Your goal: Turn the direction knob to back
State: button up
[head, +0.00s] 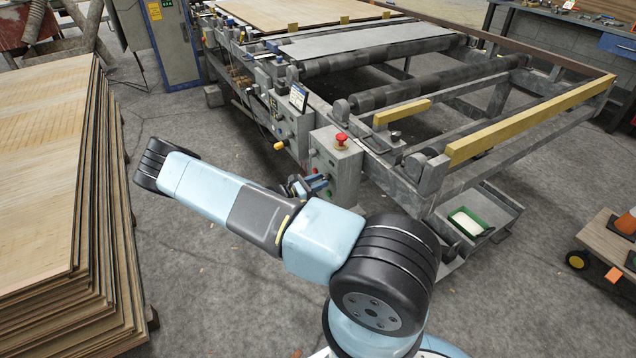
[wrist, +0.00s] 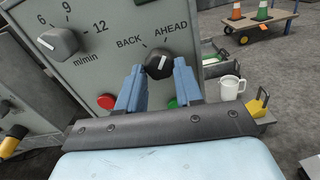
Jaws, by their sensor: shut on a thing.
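The direction knob (wrist: 158,62) is black and round, on a grey panel face between the printed words BACK, at upper left, and AHEAD, at upper right. Its small white mark seems to lean up and right, toward AHEAD. My gripper (wrist: 157,72) has its two blue fingers on either side of the knob, shut on it. In the head view my gripper (head: 312,186) is at the front of the grey control box (head: 343,166), and my arm hides much of that area; the knob cannot be made out there.
A speed knob (wrist: 60,43) marked 6, 9, 12 m/min is left of the direction knob. A red button (wrist: 106,101) and a partly hidden green button (wrist: 172,103) sit below. A red mushroom button (head: 341,139) tops the box. A veneer stack (head: 45,170) stands left.

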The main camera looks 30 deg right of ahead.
jog(key=shift+n, duration=0.3)
jog(key=n, duration=0.9)
jog(key=shift+r+n, duration=0.1)
jog(key=shift+n, duration=2.1)
jog(key=shift+a, duration=0.1)
jog(key=o, duration=1)
jog(key=shift+s, duration=0.1)
jog(key=shift+o, duration=0.2)
jog(key=a, duration=1.3)
jog(key=shift+s+a, duration=0.2)
jog(key=shift+a, duration=0.15)
